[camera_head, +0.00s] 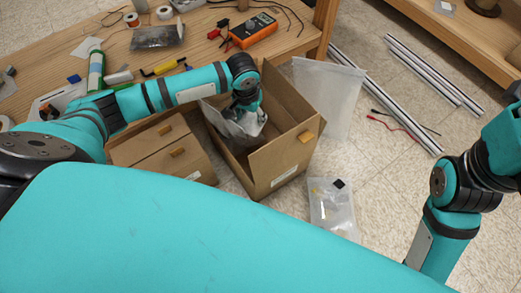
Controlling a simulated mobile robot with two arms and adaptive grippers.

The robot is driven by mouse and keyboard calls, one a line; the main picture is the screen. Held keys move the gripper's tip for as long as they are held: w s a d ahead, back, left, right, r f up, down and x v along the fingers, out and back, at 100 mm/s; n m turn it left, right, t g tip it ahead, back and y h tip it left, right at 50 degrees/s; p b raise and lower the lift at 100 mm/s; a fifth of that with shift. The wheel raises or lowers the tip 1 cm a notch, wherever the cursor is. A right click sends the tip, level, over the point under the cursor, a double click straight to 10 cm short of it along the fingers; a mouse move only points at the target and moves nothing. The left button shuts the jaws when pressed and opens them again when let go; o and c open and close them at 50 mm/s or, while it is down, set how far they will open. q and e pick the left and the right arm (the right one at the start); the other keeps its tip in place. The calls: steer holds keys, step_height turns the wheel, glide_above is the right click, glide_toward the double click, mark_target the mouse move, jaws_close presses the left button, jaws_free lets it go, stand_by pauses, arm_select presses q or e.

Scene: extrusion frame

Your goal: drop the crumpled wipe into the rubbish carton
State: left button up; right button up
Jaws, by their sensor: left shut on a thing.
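The crumpled wipe (239,128), grey and creased, is over the left part of the open rubbish carton (283,168). My left gripper (246,108) points down and is shut on the wipe, which hides the fingertips. The brown cardboard carton stands on the floor with its flaps up, and the wipe hides part of its inside. I cannot tell whether the wipe touches the carton wall. My right arm shows at the right edge, but its gripper is out of view.
A closed carton (163,152) stands just left of the open one. A wooden bench (190,50) with tools and an orange multimeter (253,30) is behind. Clear bags (332,205) lie on the floor nearby. Metal extrusions (385,90) lie on the floor at the right.

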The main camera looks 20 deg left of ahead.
arm_select(q)
steer(key=o, duration=1.1)
steer(key=r, duration=0.4)
steer(key=s+r, duration=0.1)
steer(key=r, duration=0.7)
steer(key=shift+s, duration=0.2)
steer(key=shift+f, duration=0.1)
